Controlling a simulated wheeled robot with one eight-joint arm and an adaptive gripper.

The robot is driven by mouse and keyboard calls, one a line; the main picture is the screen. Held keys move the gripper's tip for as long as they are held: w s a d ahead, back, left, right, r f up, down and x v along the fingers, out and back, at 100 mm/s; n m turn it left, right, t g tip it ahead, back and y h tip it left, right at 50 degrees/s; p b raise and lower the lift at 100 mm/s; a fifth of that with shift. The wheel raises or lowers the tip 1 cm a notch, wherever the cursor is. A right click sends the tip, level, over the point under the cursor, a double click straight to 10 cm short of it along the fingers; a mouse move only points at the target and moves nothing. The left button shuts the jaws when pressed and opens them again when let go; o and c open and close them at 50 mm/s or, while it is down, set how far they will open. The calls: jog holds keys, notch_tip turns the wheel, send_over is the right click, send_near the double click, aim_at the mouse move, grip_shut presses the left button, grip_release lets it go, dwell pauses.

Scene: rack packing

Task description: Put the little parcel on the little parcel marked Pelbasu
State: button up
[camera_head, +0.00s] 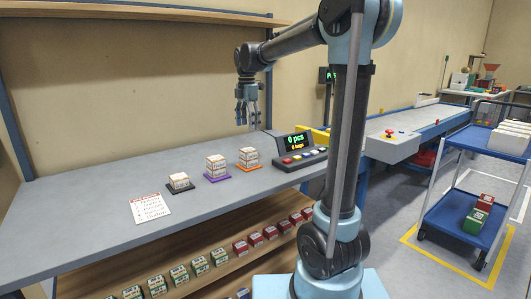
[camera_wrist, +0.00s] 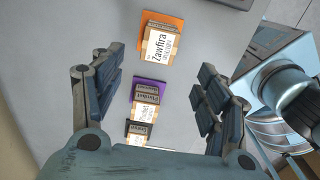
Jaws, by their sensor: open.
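Small cream and brown parcels stand in stacks on the grey bench. A low stack (camera_head: 179,181) sits on a black mat, a taller stack (camera_head: 216,167) on a purple mat, and another stack (camera_head: 249,157) on an orange mat. In the wrist view the orange-mat parcel (camera_wrist: 160,47) reads Zawfira. The purple-mat stack (camera_wrist: 148,113) and the black-mat stack (camera_wrist: 136,139) have labels too small to read surely; I cannot make out Pelbasu. My gripper (camera_head: 248,121) is open and empty, above and behind the stacks; its fingers also show in the wrist view (camera_wrist: 157,90).
A printed sheet (camera_head: 150,208) lies at the bench's front left. A counter console (camera_head: 297,150) reading 0 pcs stands right of the stacks. Green and red boxes (camera_head: 200,264) line the shelf below. A conveyor (camera_head: 420,123) and blue cart (camera_head: 465,215) are right. The bench's left is clear.

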jog(key=s+d+f+m+t, duration=0.1)
jog(key=s+d+f+m, duration=0.3)
jog(key=s+d+m, duration=0.4)
jog(key=s+d+f+m, duration=0.4)
jog(key=s+d, duration=0.3)
jog(key=s, duration=0.2)
jog(key=s+d+f+m, duration=0.3)
jog(key=s+f+m, duration=0.3)
jog(key=s+f, duration=0.1)
jog(key=s+d+f+m+t, duration=0.1)
jog(key=s+d+f+m, duration=0.2)
jog(key=s+f+m, duration=0.3)
notch_tip(320, 180, down, 2)
jog(key=shift+s+f+m, duration=0.25)
jog(key=shift+s+m, duration=0.05)
jog(key=shift+s, duration=0.6)
